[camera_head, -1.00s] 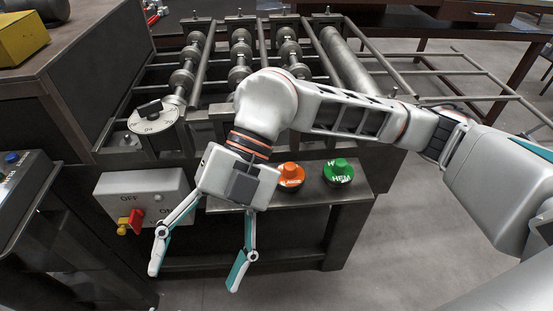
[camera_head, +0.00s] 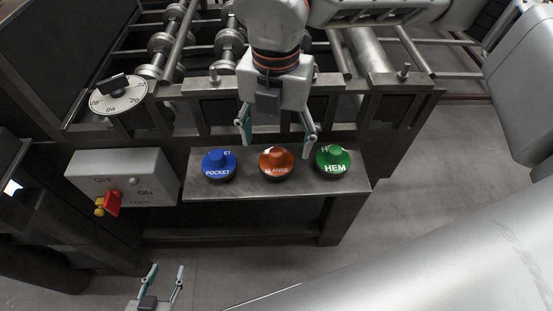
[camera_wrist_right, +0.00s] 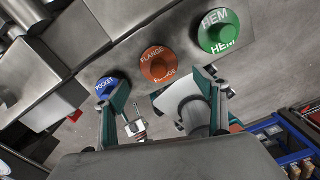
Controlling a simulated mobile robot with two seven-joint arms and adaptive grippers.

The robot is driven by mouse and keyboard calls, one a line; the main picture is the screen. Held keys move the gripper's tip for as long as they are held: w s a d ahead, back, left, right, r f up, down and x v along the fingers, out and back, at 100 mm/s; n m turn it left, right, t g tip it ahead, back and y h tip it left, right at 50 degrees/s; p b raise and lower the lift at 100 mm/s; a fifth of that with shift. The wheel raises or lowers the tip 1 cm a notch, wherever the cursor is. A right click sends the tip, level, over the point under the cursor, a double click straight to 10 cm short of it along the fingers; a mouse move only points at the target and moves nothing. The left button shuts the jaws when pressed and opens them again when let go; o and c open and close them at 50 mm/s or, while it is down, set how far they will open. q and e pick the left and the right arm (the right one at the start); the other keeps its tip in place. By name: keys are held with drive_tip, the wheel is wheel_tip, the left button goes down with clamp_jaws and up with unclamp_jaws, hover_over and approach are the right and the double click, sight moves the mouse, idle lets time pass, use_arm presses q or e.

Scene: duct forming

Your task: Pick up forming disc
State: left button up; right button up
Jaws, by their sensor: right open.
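Three forming discs with knobs sit in a row on a grey metal shelf (camera_head: 265,192). They are a blue POCKET disc (camera_head: 218,166), an orange FLANGE disc (camera_head: 277,164) and a green HEM disc (camera_head: 333,160). My right gripper (camera_head: 279,143) points down, open and empty, its fingers spread behind the orange disc in the head view. The right wrist view shows its fingers (camera_wrist_right: 163,88) apart, with the blue disc (camera_wrist_right: 107,86), orange disc (camera_wrist_right: 158,64) and green disc (camera_wrist_right: 218,31) beyond them. My left gripper (camera_head: 165,275) is open and empty, low at the bottom edge.
A forming machine with rollers (camera_head: 160,45) stands behind the shelf. A numbered dial (camera_head: 118,97) is on its left. A grey switch box (camera_head: 125,175) with a red and yellow switch (camera_head: 110,203) is left of the shelf. Floor shows at the right.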

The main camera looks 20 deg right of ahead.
sight(276, 152)
drive_tip(key=f, duration=0.5)
drive_tip(key=shift+w, duration=0.2)
drive_tip(key=c, duration=1.5)
drive_tip(key=shift+c, duration=0.3)
drive_tip(key=shift+r, duration=0.1)
